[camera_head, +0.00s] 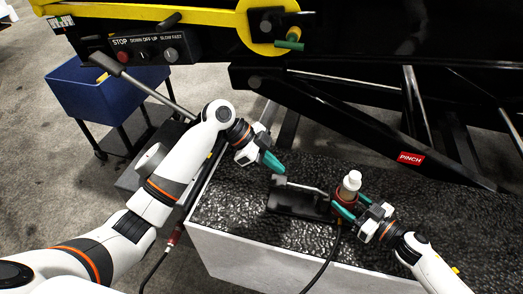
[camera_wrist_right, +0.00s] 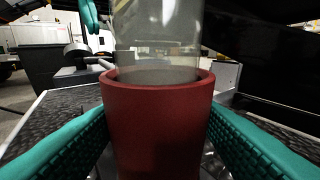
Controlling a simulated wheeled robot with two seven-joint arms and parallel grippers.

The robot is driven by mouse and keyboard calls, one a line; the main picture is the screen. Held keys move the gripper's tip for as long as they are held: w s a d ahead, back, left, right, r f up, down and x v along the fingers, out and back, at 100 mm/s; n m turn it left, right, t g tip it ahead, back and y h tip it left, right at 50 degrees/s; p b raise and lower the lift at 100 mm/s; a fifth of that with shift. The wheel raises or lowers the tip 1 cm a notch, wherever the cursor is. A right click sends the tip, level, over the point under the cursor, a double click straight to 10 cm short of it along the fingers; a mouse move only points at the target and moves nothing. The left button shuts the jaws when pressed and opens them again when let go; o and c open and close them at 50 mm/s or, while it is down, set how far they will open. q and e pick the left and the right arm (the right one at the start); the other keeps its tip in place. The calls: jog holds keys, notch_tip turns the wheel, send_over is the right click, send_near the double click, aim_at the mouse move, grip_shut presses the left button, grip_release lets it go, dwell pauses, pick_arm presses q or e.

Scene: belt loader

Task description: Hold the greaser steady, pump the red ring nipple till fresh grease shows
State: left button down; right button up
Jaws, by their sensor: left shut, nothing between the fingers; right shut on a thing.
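The greaser has a red body (camera_wrist_right: 158,125) with a clear cylinder (camera_wrist_right: 158,40) above it. In the head view its white cap (camera_head: 351,180) stands upright over a black base plate (camera_head: 300,203) on the box top. My right gripper (camera_head: 346,208) is shut on the red body, with a teal finger on each side. A lever (camera_head: 302,186) reaches left from the greaser. My left gripper (camera_head: 273,163) is shut and empty, just above and behind the lever's left end, apparently apart from it. I cannot make out a red ring nipple.
The greaser stands on a white-sided box with a dark textured top (camera_head: 240,205). A black hose (camera_head: 322,266) runs down its front. A red fitting (camera_head: 175,236) hangs at its left side. The loader's black beam (camera_head: 360,130) with a PINCH label crosses behind. A blue bin (camera_head: 95,95) stands left.

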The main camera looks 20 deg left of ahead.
aim_at(283, 181)
pick_arm(q)
jog(key=shift+a+f, duration=0.15)
jog(key=shift+f, duration=1.5)
